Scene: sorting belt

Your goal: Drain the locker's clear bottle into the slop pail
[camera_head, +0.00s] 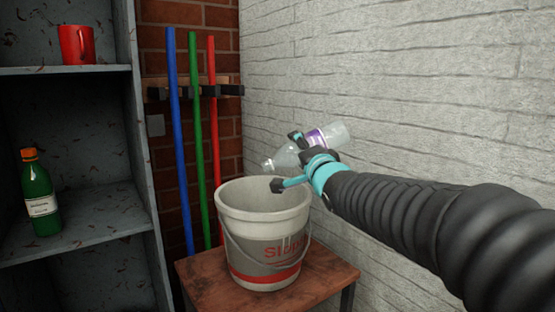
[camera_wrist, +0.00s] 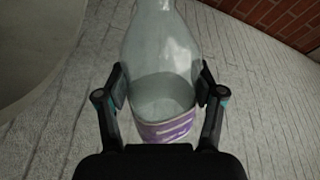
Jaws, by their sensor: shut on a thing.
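The clear bottle (camera_head: 284,158), with a purple and white label, is tilted in the head view, its neck low at the left and its base higher at the right. My gripper (camera_head: 303,153) is shut on its body. The neck is above the slop pail (camera_head: 262,247), near the back right of its rim. The wrist view shows the bottle (camera_wrist: 160,45) between both fingers of my gripper (camera_wrist: 162,85).
The pail stands on a small wooden table (camera_head: 207,283). The grey locker (camera_head: 100,208) at the left holds a red mug (camera_head: 76,45) and a green bottle (camera_head: 40,195). Blue, green and red poles (camera_head: 195,120) stand behind the pail. A white brick wall (camera_head: 430,80) is close at the right.

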